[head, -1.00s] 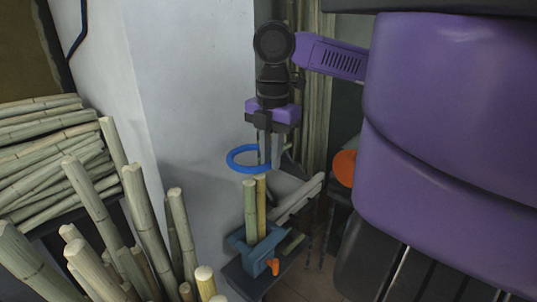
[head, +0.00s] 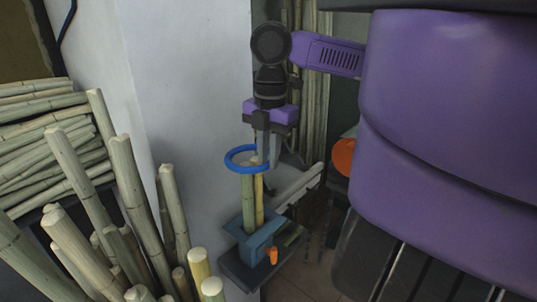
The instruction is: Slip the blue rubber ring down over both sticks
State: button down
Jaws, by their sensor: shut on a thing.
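My gripper (head: 268,155) points down and is shut on the right side of the blue rubber ring (head: 229,161), holding it roughly level. Two upright sticks, one green (head: 248,205) and one yellow (head: 259,202), stand side by side in a blue clamp (head: 255,240) with an orange handle. The ring's front edge crosses the sticks near their tops, and the tops appear within the ring's outline. I cannot tell whether the ring is around the tops or just above them. The gripper fingers partly hide the ring's right side.
Several loose canes (head: 140,200) stand upright at the lower left, near the clamp. A cane pile (head: 45,130) lies at the far left. A pale wall (head: 190,90) rises behind and left of the ring. An orange part (head: 344,157) is at the right.

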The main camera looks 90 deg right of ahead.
jog(key=shift+f+b, duration=1)
jog(key=shift+f, duration=1.1)
jog(key=shift+d+p, duration=0.1)
jog(key=shift+p, duration=0.2)
jog(key=c, duration=0.9)
grip_release()
jog(key=shift+r+p, duration=4.2)
jog(key=shift+r, duration=0.35)
jog(key=shift+s, duration=0.1)
